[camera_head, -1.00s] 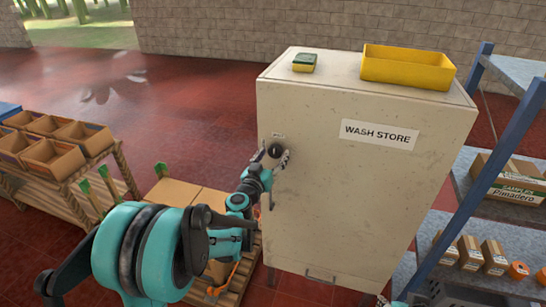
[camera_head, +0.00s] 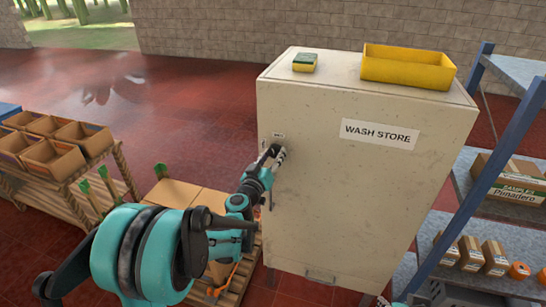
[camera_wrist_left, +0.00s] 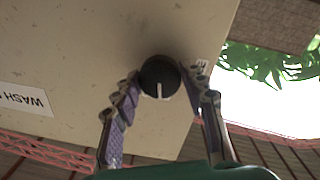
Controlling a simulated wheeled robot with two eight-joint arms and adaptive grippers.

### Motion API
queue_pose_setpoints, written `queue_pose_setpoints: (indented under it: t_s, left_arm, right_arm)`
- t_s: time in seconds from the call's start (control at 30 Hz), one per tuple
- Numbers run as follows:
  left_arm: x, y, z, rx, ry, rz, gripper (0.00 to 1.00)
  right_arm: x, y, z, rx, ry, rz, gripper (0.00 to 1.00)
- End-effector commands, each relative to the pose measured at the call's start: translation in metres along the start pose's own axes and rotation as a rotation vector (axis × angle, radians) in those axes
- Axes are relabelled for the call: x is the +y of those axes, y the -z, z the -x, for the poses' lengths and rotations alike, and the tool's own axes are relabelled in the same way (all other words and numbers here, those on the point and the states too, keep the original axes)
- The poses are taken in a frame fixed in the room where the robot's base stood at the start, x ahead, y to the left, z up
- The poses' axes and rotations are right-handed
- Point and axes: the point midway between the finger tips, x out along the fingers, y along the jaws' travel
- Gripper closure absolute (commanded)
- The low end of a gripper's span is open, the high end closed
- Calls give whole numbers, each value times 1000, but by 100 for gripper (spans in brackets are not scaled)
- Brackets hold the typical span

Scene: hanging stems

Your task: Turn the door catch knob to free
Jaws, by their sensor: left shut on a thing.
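The door catch knob (camera_wrist_left: 160,72) is round and black with a white pointer line. It sits on the front of the cream cabinet (camera_head: 340,200), near the door's left edge. In the left wrist view the line points down the picture, between the fingers. My left gripper (camera_head: 274,152) is at the knob and shut on it, one finger on each side. In the head view the fingers cover most of the knob. A small label (camera_head: 278,135) is above it, too small to read.
A yellow tray (camera_head: 408,84) and a sponge (camera_head: 305,62) lie on the cabinet top. A blue-framed shelf (camera_head: 450,190) with boxes stands close on the right. A wooden rack of crates (camera_head: 60,160) and a carton pallet (camera_head: 180,194) are on the left.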

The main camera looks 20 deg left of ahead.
Motion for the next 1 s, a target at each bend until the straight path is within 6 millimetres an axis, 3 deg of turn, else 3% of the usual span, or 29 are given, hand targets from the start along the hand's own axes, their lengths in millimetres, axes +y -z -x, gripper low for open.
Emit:
queue_pose_setpoints:
  t_s: [1.0]
  left_arm:
    - [2, -1, 0, 57, -9, 959, 87]
  right_arm:
    - [0, -9, -12, 0, 0, 0, 60]
